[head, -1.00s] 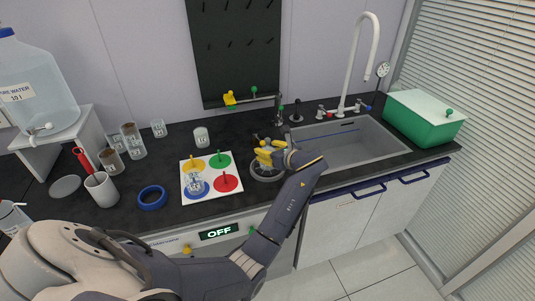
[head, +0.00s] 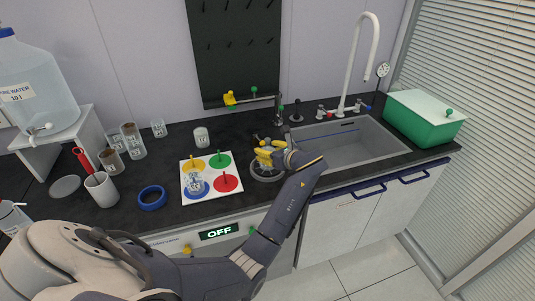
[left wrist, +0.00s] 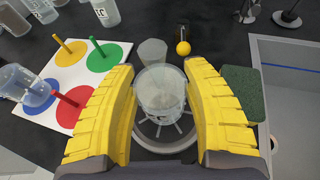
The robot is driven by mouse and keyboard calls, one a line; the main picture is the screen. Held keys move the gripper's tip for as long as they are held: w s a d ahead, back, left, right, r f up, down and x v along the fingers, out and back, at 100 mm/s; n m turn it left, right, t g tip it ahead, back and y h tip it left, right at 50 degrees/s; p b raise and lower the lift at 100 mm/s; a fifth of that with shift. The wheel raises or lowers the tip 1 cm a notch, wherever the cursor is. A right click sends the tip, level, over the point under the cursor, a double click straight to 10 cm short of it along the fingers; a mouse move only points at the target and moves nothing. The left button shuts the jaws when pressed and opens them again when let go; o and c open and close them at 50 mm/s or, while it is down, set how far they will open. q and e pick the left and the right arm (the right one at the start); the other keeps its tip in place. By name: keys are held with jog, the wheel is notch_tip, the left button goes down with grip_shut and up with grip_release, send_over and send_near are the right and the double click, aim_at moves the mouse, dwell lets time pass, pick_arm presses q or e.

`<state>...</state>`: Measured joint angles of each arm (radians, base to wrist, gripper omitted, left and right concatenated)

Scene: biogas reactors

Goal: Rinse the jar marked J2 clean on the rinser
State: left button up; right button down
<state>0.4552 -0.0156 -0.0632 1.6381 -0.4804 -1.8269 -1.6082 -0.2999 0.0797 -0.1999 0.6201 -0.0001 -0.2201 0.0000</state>
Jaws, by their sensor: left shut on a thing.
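My left gripper (head: 270,156) is over the rinser (head: 262,175) beside the sink. In the left wrist view its yellow fingers (left wrist: 163,105) are shut on a clear, cloudy-looking jar (left wrist: 160,90). The jar sits above the spoked ring of the rinser (left wrist: 164,137); I cannot tell whether they touch. No marking on the held jar is readable, and the fingers mostly hide it in the head view. My right gripper is not in view.
A white board (head: 211,194) with coloured discs and pegs lies left of the rinser; a clear jar (head: 194,183) stands at its blue disc. Another jar (head: 201,137) stands behind. The sink (head: 355,145) and green box (head: 423,120) are right. A panel reads OFF (head: 217,232).

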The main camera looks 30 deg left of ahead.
aim_at(268, 150)
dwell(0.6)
pick_arm(q)
jog(key=shift+r, duration=4.55)
